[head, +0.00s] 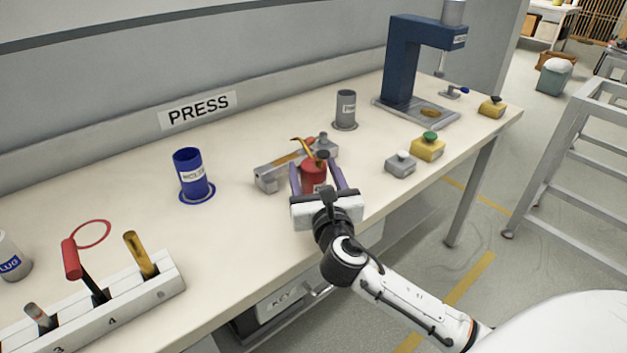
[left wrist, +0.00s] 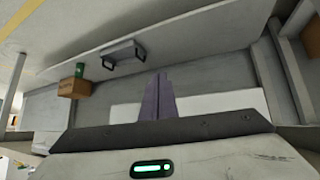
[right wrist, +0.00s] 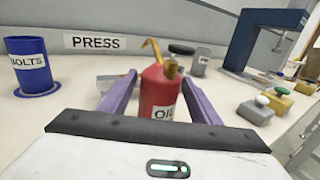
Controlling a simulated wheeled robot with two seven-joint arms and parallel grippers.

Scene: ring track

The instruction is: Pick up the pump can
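The pump can is a red oil can with a brass spout and a dark knob, labelled "OIL". It stands on the bench near the front edge in the head view (head: 313,176) and in the middle of the right wrist view (right wrist: 157,88). My right gripper (head: 314,166) is open, with one purple finger on each side of the can. In the right wrist view some space shows between the fingers and the can. The can's lower part is hidden by the gripper. My left gripper (left wrist: 160,78) shows only in the left wrist view, its fingers together and empty.
A grey vise-like block (head: 270,178) lies just behind the can. A blue bolts cup (head: 190,176) stands left, a grey cup (head: 346,108) behind. Grey (head: 400,165) and yellow (head: 428,149) button boxes and a blue press (head: 402,65) are right. A tool rack (head: 120,305) is front left.

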